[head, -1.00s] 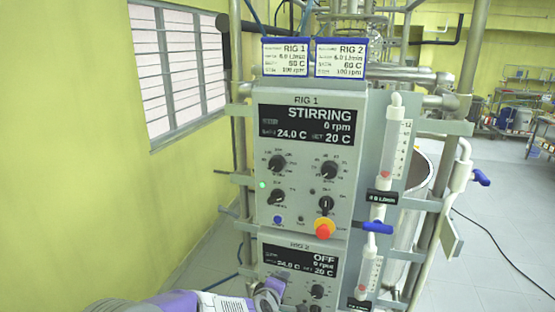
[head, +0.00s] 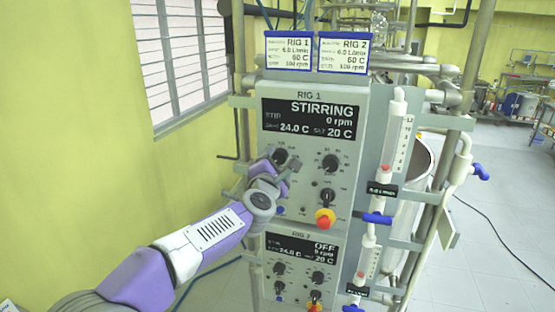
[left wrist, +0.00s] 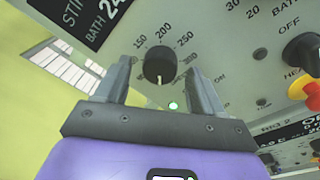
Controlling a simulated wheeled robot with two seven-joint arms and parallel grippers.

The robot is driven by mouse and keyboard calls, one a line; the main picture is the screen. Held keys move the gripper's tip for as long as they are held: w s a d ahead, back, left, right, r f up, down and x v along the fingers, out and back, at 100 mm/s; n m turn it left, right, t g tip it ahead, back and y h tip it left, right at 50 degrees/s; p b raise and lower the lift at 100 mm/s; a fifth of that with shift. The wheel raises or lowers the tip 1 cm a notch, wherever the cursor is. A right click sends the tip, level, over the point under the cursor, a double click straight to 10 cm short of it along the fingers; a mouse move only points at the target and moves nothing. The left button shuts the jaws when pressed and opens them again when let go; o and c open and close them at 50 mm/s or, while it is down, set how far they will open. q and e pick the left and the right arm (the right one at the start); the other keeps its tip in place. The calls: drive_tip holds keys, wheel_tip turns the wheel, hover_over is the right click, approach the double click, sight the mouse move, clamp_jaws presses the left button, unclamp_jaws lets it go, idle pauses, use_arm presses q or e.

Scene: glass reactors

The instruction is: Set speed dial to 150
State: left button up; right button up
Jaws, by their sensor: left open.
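The upper panel, labelled RIG 1 (head: 350,165), has a display (head: 312,120) reading STIRRING, 0 rpm. The black speed dial (head: 280,156) is at its upper left. In the left wrist view the dial (left wrist: 160,62) has a scale with 150, 200, 250 and 300 legible around its top, and its pale mark lies at the picture's lower side. My left gripper (head: 281,169) is at this dial. In the left wrist view my left gripper (left wrist: 162,88) is open, one finger on each side of the dial, with gaps showing; contact is not visible. My right gripper is not in view.
Close by are another black knob (head: 330,164), a red-and-yellow button (head: 325,218) and a lit green lamp (left wrist: 173,106). The RIG 2 panel (head: 328,262) is below, reading OFF. Flow tubes with blue valves (head: 377,218) stand right. A yellow wall (head: 190,190) is left.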

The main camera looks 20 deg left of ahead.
use_arm(q)
drive_tip(key=shift+w, duration=0.45)
drive_tip(key=shift+c, duration=0.3)
drive_tip(key=c, duration=1)
drive_tip(key=shift+m, duration=0.3)
